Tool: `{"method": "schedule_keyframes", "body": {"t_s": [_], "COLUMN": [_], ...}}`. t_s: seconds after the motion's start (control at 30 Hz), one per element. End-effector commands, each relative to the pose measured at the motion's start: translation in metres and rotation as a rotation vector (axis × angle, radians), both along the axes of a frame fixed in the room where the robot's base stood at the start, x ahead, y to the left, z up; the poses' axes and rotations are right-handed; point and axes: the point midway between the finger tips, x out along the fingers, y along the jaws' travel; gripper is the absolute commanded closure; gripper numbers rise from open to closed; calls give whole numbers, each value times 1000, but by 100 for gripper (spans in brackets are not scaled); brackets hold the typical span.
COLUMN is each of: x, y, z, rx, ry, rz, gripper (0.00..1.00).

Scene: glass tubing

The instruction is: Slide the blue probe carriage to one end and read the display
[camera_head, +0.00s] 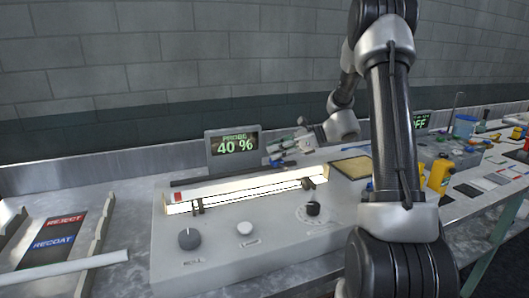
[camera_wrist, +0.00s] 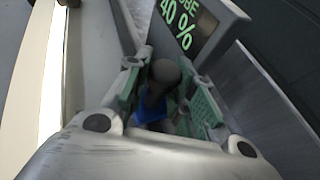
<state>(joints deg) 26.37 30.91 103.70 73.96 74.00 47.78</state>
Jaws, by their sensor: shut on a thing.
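The blue probe carriage (camera_wrist: 148,112) has a dark grey knob (camera_wrist: 164,74) on top. It sits between the green-padded fingers of my gripper (camera_wrist: 168,95) in the wrist view, and my gripper is shut on it. In the head view my gripper (camera_head: 280,156) is at the dark rail (camera_head: 215,179) behind the lit strip, right of the display, and largely hides the carriage. The display (camera_head: 233,147) reads "PROBE 40 %" in green. It also shows, partly cut off, in the wrist view (camera_wrist: 186,25), close beside my gripper.
The bright lit strip (camera_head: 240,193) runs along the grey console, with a red block (camera_head: 178,197) at its left end. Knobs (camera_head: 189,239) sit in front. A reject and recoat rack (camera_head: 98,225) stands left. Bottles and tools crowd the bench at right.

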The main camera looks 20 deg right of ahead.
Motion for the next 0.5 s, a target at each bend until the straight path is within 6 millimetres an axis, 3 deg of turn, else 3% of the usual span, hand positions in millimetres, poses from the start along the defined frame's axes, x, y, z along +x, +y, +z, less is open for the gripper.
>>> {"method": "schedule_keyframes", "body": {"t_s": [0.43, 0.47, 0.5], "x": [0, 0, 0], "y": [-5, -5, -5], "z": [0, 0, 0], "rx": [0, 0, 0], "ry": [0, 0, 0], "rz": [1, 1, 1], "gripper": [100, 70, 63]}}
